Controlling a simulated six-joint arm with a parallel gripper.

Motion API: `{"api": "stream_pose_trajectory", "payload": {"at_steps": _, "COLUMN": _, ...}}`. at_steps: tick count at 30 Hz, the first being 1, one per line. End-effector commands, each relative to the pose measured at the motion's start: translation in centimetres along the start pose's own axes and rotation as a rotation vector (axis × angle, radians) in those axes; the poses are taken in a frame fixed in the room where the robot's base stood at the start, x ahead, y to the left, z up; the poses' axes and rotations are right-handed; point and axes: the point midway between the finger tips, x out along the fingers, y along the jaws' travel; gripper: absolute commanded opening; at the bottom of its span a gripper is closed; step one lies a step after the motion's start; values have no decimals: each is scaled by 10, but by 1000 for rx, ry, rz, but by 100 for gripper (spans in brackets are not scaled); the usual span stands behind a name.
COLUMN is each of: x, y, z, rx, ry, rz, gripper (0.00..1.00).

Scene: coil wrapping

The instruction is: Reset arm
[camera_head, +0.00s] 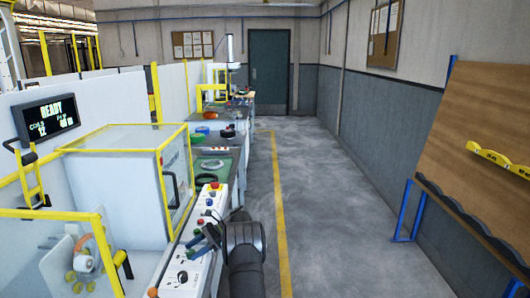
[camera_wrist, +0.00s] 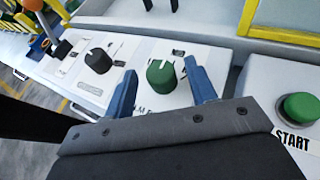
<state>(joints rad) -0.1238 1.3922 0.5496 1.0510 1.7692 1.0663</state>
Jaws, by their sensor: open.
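My gripper (camera_wrist: 163,92) is open and empty, its two blue fingers spread on either side of a green knob (camera_wrist: 160,76) on the white control panel in the wrist view. I cannot tell whether the fingers touch the knob. A black knob (camera_wrist: 99,59) is to the left of the fingers, and a green START button (camera_wrist: 299,108) is to the right. In the head view my arm reaches from the bottom middle to the white control panel (camera_head: 181,275), and my gripper (camera_head: 204,234) is small and partly unclear there.
A yellow-framed enclosure (camera_head: 115,185) stands left of the panel. A workbench with a green mat (camera_head: 214,163) and several coils runs back from it. A display (camera_head: 46,118) reads READY. A wooden board (camera_head: 480,120) leans at the right. The grey floor aisle (camera_head: 320,190) is clear.

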Motion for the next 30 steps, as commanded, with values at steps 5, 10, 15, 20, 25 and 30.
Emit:
{"api": "stream_pose_trajectory", "payload": {"at_steps": 5, "x": 17, "y": 0, "z": 0, "rx": 1, "ry": 0, "rz": 1, "gripper": 52}}
{"api": "stream_pose_trajectory", "payload": {"at_steps": 10, "x": 20, "y": 0, "z": 0, "rx": 0, "ry": 0, "rz": -1, "gripper": 52}}
{"api": "stream_pose_trajectory", "payload": {"at_steps": 15, "x": 20, "y": 0, "z": 0, "rx": 0, "ry": 0, "rz": -1, "gripper": 52}}
{"api": "stream_pose_trajectory", "payload": {"at_steps": 20, "x": 18, "y": 0, "z": 0, "rx": 0, "ry": 0, "rz": -1, "gripper": 52}}
{"api": "stream_pose_trajectory", "payload": {"at_steps": 25, "x": -1, "y": 0, "z": -1, "rx": -1, "ry": 1, "rz": -3, "gripper": 52}}
{"api": "stream_pose_trajectory", "payload": {"at_steps": 30, "x": -34, "y": -1, "z": -2, "rx": -1, "ry": 1, "rz": -4, "gripper": 52}}
